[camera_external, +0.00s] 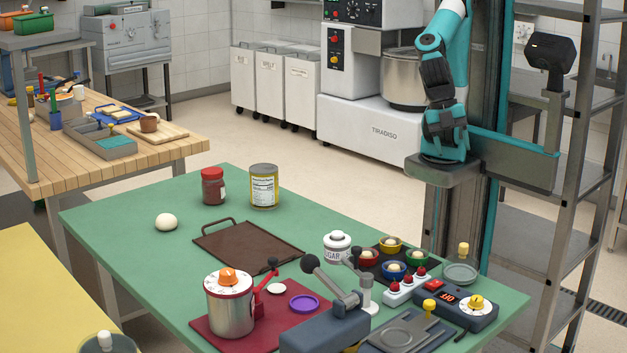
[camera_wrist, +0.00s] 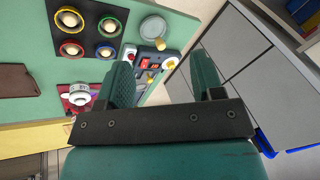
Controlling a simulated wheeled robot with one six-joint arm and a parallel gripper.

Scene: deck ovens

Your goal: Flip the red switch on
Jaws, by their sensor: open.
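A dark control box (camera_external: 462,311) sits at the right end of the green table. It has a small red switch (camera_external: 433,285) at its left end, a lit red display (camera_external: 447,296) and a yellow knob (camera_external: 476,303) on a white dial. The switch's position is too small to tell. The box also shows in the wrist view (camera_wrist: 159,56), partly behind my left finger. My gripper (camera_wrist: 161,62) is open and empty, with the two green fingers apart. It is away from the box, not touching it.
A white strip with red knobs (camera_external: 405,288) lies beside the box. A metal rack (camera_external: 575,170) stands at right.

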